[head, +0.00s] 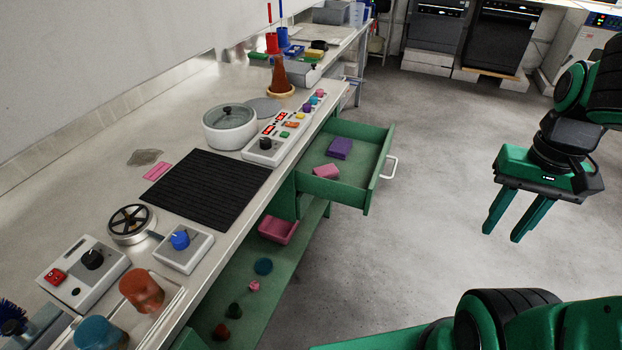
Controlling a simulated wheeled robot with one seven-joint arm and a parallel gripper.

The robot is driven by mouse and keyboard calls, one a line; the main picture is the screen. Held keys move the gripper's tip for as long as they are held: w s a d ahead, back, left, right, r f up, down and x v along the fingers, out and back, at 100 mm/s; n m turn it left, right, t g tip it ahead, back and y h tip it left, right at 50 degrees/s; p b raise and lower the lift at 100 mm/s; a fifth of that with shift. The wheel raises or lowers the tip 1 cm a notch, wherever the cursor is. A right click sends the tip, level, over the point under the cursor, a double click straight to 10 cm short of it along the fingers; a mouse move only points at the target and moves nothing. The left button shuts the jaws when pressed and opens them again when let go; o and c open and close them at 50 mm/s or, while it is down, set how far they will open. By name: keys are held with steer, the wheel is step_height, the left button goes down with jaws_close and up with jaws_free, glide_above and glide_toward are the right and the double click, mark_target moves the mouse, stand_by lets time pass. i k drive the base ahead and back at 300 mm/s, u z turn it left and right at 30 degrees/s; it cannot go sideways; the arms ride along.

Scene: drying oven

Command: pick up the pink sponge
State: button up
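A pink block that looks like the sponge (326,171) lies in the open green drawer (342,199), near the drawer's left front side. A purple block (340,148) lies behind it in the same drawer, apart from it. My gripper (502,236) hangs over the floor to the right of the drawer, fingers pointing down and spread with nothing between them. It is well clear of the drawer and its white handle (390,167).
The counter holds a black mat (205,189), a flat pink piece (158,171), a lidded pot (229,127) and a control panel (270,140). A pink bin (278,229) and small items sit on the shelf below. The floor (415,180) between drawer and gripper is clear.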

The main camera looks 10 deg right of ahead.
mark_target(329, 171)
steer(key=u, duration=0.05)
steer(key=i, duration=1)
steer(key=u, duration=0.05)
